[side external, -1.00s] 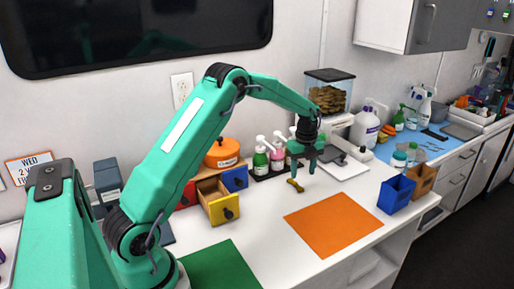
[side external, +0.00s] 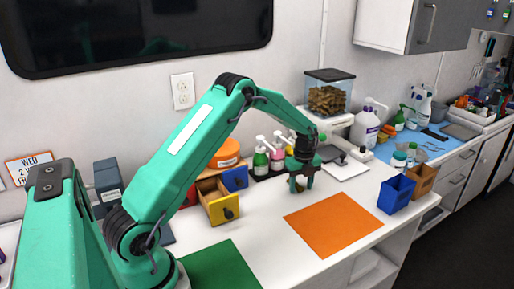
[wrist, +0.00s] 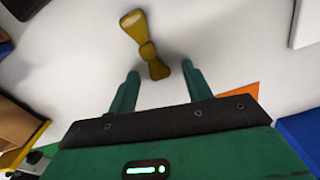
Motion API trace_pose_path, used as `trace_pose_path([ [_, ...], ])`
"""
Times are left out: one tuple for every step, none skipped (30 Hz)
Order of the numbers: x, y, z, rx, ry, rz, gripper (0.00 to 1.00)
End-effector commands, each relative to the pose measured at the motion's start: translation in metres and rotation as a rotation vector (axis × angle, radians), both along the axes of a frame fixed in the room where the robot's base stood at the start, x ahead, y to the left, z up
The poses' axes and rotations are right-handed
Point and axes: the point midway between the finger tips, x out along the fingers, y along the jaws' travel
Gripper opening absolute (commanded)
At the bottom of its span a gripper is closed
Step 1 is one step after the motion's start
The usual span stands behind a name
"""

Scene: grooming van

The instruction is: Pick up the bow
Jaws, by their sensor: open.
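The bow is a small mustard-yellow bow-tie shape (wrist: 148,48) lying on the white counter (wrist: 220,30). In the wrist view its near end reaches to between my fingertips, and its far end extends beyond them. My gripper (wrist: 160,72) is open, with one finger on each side of the near end. In the side view my gripper (side external: 301,187) points down low over the counter, and the bow is mostly hidden by the fingers there. I cannot tell whether the fingers touch the bow.
An orange mat (side external: 334,224) lies just in front of my gripper. Pump bottles (side external: 261,160) stand close behind it. A small box with an open drawer (side external: 223,207) is at the left. A blue bin (side external: 396,193) stands at the right. A green mat (side external: 220,268) lies at the front left.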

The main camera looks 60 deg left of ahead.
Motion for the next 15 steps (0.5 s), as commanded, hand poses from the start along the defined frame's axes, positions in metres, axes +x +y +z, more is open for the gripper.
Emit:
trace_pose_path([
  [0.0000,0.0000,-0.0003,0.000,0.000,0.000,0.50],
  [0.0000,-0.0001,-0.0002,0.000,0.000,0.000,0.50],
  [0.0000,-0.0001,-0.0001,0.000,0.000,0.000,0.50],
  [0.0000,-0.0001,-0.0001,0.000,0.000,0.000,0.50],
  [0.0000,-0.0001,0.0000,0.000,0.000,0.000,0.50],
  [0.0000,-0.0001,0.0000,0.000,0.000,0.000,0.50],
  [0.0000,-0.0001,0.0001,0.000,0.000,0.000,0.50],
  [0.0000,-0.0001,0.0001,0.000,0.000,0.000,0.50],
  [0.0000,-0.0001,0.0002,0.000,0.000,0.000,0.50],
  [0.0000,-0.0001,0.0002,0.000,0.000,0.000,0.50],
  [0.0001,-0.0001,0.0002,0.000,0.000,0.000,0.50],
  [0.0001,-0.0001,0.0003,0.000,0.000,0.000,0.50],
  [0.0000,-0.0001,0.0003,0.000,0.000,0.000,0.50],
  [0.0000,-0.0001,0.0003,0.000,0.000,0.000,0.46],
  [0.0001,-0.0001,0.0003,0.000,0.000,0.000,0.38],
])
